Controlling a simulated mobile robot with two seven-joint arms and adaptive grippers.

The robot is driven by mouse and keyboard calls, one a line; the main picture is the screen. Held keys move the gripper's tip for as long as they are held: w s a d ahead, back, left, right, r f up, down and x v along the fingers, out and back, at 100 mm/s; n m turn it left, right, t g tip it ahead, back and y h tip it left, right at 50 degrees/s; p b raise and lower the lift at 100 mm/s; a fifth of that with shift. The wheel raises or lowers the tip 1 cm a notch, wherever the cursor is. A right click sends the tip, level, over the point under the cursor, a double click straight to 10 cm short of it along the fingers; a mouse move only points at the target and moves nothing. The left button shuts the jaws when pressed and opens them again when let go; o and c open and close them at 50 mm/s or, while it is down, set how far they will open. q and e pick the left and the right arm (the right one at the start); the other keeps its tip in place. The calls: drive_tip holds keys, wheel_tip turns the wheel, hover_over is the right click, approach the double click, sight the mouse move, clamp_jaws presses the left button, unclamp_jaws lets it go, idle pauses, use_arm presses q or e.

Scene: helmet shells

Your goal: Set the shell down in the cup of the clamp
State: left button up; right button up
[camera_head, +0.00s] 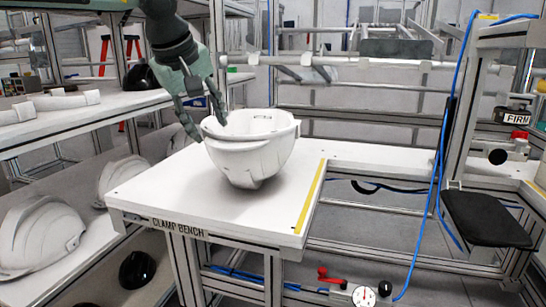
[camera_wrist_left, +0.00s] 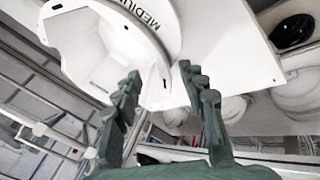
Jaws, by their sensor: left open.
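The white helmet shell (camera_head: 250,160) stands open side up on the bench marked CLAMP BENCH (camera_head: 150,193). In the left wrist view the shell (camera_wrist_left: 95,45) shows its hollow inside and the word MEDIUM on its rim. My left gripper (camera_head: 207,130) is open at the shell's left rim, with one finger outside the rim and the other over the opening. In the left wrist view the open fingers (camera_wrist_left: 158,75) point at the rim, which shows between them. I cannot make out the clamp's cup apart from the shell, so how the shell is supported is hidden.
More white shells (camera_head: 40,235) lie on a lower shelf at the left. A yellow stripe (camera_head: 311,196) runs along the bench's right side. The bench top in front of the shell is clear. A blue cable (camera_head: 437,180) hangs by the frame at the right.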

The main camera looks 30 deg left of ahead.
sight(214, 154)
use_arm(q)
drive_tip(key=shift+s+f+m+g+y, duration=0.15)
drive_tip(key=shift+f+m+y, duration=0.1)
drive_tip(key=shift+f+m, duration=0.25)
drive_tip(key=shift+s+f+m+g+y, duration=0.15)
drive_tip(key=shift+f+m+y, duration=0.1)
drive_tip(key=shift+f+m, duration=0.2)
drive_tip(key=x, duration=0.7)
drive_tip(key=shift+w+a+f, duration=0.15)
drive_tip(key=shift+w+f, duration=0.1)
drive_tip(key=shift+w, duration=0.05)
clamp_jaws()
drive_tip(key=shift+r, duration=0.1)
